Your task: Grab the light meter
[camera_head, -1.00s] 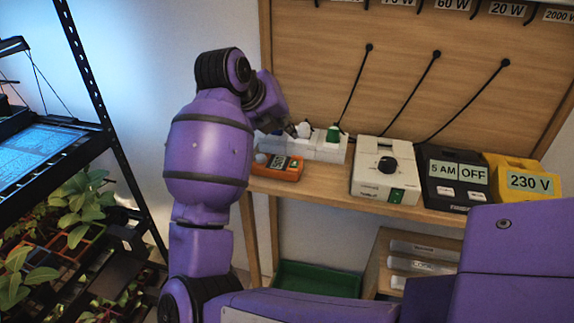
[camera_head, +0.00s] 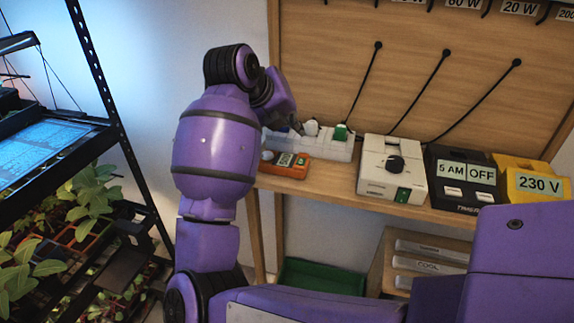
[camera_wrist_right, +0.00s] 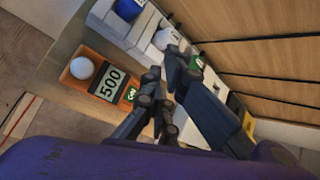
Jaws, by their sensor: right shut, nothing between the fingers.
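The light meter (camera_head: 286,166) is an orange device with a white dome and a display. It lies on the wooden shelf in front of a white power strip. In the right wrist view the light meter (camera_wrist_right: 112,88) shows "500" on its display and a green label at the end nearer the fingers. My right gripper (camera_head: 297,128) is near the power strip, behind the meter in the head view, and largely hidden by my arm. In the right wrist view the right gripper (camera_wrist_right: 165,72) is shut and empty, beside the meter's green-label end. My left gripper is not in view.
A white dial box (camera_head: 377,190), a black timer (camera_head: 448,203) and a yellow 230 V box (camera_head: 513,163) stand to the right. A plant rack (camera_head: 118,135) stands left. A green bin (camera_head: 322,277) sits below.

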